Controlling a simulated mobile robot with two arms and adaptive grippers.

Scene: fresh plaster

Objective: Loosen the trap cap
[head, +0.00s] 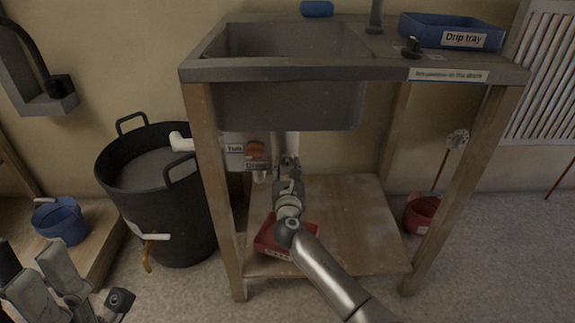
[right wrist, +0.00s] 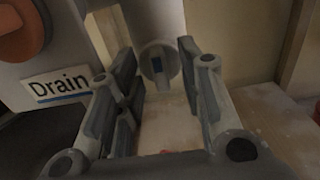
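My right gripper (head: 286,166) is under the sink, beside a white box (head: 233,160) with an orange knob (head: 255,152) and a "Drain" label (right wrist: 58,86). In its wrist view the right gripper (right wrist: 158,58) is open, with the cap showing in the gap between its fingers. Contact cannot be told. My left gripper (head: 58,278) is at the lower left, fingers apart and empty.
The sink (head: 285,45) stands in a wooden frame, its front legs (head: 217,200) close to my right arm. A red tray (head: 270,240) lies on the lower shelf (head: 345,215). A black bucket (head: 165,210) and a blue bucket (head: 62,222) stand left.

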